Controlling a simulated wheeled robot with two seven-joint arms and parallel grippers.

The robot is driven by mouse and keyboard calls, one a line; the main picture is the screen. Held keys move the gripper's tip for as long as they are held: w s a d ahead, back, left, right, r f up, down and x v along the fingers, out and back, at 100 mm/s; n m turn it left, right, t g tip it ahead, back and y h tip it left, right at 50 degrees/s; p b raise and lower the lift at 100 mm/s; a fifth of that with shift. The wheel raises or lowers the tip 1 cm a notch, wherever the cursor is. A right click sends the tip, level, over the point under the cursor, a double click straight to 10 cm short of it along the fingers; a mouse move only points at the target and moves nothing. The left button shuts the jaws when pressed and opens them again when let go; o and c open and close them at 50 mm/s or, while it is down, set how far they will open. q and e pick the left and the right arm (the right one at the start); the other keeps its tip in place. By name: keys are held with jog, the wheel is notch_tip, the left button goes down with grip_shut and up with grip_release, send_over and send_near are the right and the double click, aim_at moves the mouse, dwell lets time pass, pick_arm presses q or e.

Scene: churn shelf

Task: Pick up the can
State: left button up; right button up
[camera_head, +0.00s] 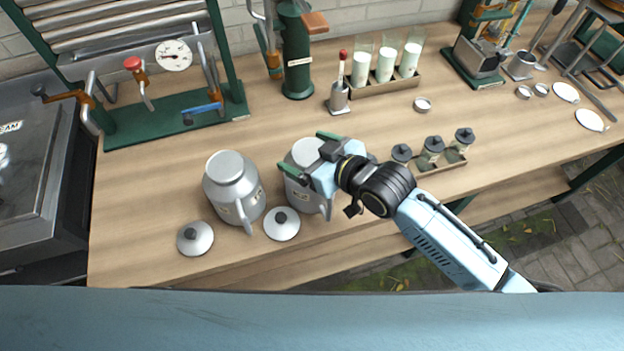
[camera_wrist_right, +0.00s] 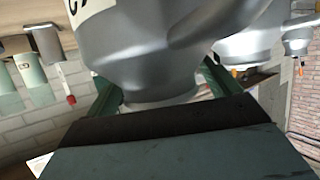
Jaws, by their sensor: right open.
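Two grey metal cans with side handles and labels stand near the front of the wooden bench, one at the left (camera_head: 226,178) and one to its right (camera_head: 296,190). My right gripper (camera_head: 307,154) is at the top of the right can, its green fingers open on either side of the neck. In the right wrist view the can (camera_wrist_right: 165,50) fills the middle, its narrow neck between the two fingers (camera_wrist_right: 160,92). Whether the fingers touch it cannot be told. Part of this can is hidden by the gripper in the head view. My left gripper is not in view.
Two lids with dark knobs, a left one (camera_head: 195,238) and a right one (camera_head: 282,224), lie in front of the cans. A rack of small dark-capped jars (camera_head: 432,150) is right of the gripper. Milk glasses (camera_head: 384,64) stand behind. The bench (camera_head: 150,190) is clear left of the cans.

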jog(key=shift+a, duration=0.1)
jog(key=shift+f, duration=0.25)
jog(key=c, duration=1.7)
